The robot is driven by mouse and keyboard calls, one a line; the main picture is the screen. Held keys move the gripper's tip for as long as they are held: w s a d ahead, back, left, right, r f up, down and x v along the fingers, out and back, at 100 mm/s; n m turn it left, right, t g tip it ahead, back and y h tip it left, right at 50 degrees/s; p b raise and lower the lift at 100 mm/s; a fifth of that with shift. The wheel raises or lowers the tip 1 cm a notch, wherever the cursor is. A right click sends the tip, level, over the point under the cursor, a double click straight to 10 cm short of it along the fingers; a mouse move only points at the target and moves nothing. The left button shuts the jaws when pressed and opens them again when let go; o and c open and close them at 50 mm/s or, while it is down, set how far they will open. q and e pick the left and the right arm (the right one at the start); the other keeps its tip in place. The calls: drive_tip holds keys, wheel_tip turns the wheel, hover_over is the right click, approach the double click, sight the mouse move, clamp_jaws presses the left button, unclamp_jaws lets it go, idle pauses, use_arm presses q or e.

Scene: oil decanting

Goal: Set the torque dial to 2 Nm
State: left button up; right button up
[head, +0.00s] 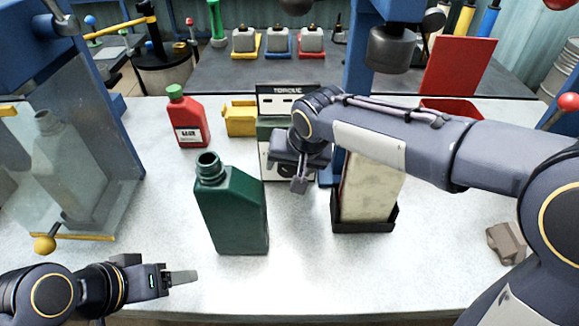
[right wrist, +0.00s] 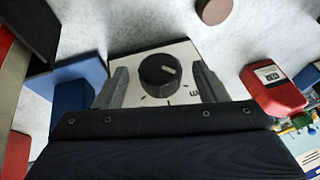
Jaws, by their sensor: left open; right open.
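The torque unit (head: 287,100) is a box with a dark top labelled TORQUE, standing at the middle of the bench. My right arm partly covers it in the head view. Its black round dial (right wrist: 158,74) with a pale pointer mark shows in the right wrist view, on a white face plate (right wrist: 190,57). The pointer slants to the upper right of that picture; a 3 is printed near the right finger. My right gripper (right wrist: 162,82) is open, its fingers on either side of the dial, with gaps visible. My left gripper (head: 185,277) is open and empty at the front left.
A green open-necked bottle (head: 232,210) stands before the unit. A red bottle (head: 187,120) and a yellow container (head: 239,118) stand behind it. A black holder (head: 364,222) with a pale block is to the right. The front middle of the bench is clear.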

drive_tip(key=shift+w+a+f, duration=0.1)
drive_tip(key=shift+w+f, duration=0.15)
drive_tip(key=shift+f, duration=0.35)
drive_tip(key=c, duration=1)
use_arm(q)
wheel_tip(320, 180, up, 2)
drive_tip(key=shift+r+p, duration=0.15)
drive_tip(key=shift+p, duration=1.05)
use_arm(e)
drive_tip(key=shift+s+a+r+n+h, duration=0.1)
drive_tip(key=shift+a+r+n+h, duration=0.2)
drive_tip(key=shift+h, duration=0.6)
use_arm(q)
drive_tip(key=shift+r+p, duration=0.3)
use_arm(e)
drive_tip(key=shift+d+f+h, duration=0.1)
drive_tip(key=shift+f+h, duration=0.15)
drive_tip(key=shift+h, duration=0.55)
drive_tip(key=o, duration=1)
